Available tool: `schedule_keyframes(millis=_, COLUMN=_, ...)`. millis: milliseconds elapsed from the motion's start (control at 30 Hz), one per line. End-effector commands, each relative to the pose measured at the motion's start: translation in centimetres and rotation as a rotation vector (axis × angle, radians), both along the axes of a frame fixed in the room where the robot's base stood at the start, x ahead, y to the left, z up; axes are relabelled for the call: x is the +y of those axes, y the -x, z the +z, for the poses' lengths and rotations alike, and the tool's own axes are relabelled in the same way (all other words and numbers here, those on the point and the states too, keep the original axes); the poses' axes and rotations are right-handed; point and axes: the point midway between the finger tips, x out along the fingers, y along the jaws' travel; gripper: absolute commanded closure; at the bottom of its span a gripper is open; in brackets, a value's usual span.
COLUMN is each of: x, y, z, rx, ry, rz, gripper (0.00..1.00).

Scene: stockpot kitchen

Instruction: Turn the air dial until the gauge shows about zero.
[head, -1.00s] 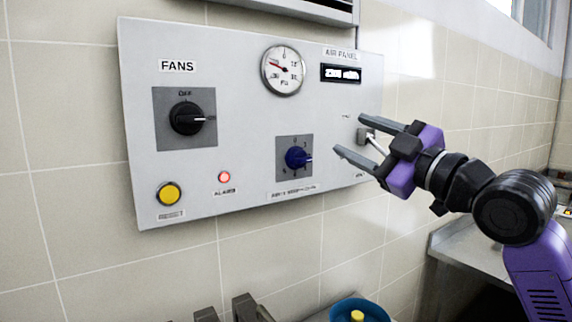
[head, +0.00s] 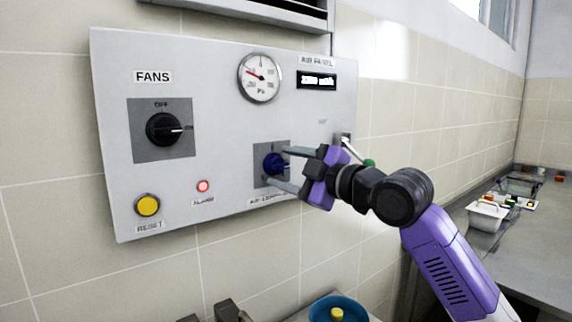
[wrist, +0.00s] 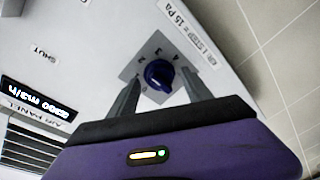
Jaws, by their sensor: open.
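The blue air dial (head: 274,163) sits on a grey square plate on the wall panel (head: 225,125). In the wrist view the dial (wrist: 158,74) lies ahead, between the two fingers. My gripper (head: 278,168) is open, with one finger above and one below the dial in the head view; I cannot tell whether either finger touches it. The round gauge (head: 260,78) is on the upper part of the panel. Its red needle points to the upper left, left of the top mark; the exact reading is too small to tell.
A black FANS knob (head: 164,129), a yellow reset button (head: 147,205) and a lit red alarm lamp (head: 203,186) are to the left on the panel. A lever (head: 346,145) is right of the dial, close to my gripper. A counter with containers (head: 487,215) is at right.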

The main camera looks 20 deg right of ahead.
Motion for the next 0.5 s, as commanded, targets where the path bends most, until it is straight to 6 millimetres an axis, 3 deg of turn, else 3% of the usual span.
schedule_keyframes(millis=267, x=0.03, y=-0.13, z=-0.03, rx=-0.001, ry=0.000, rz=-0.001, gripper=0.44)
schedule_keyframes(millis=500, x=0.02, y=-0.11, z=-0.03, rx=0.001, ry=0.000, rz=-0.001, gripper=0.91)
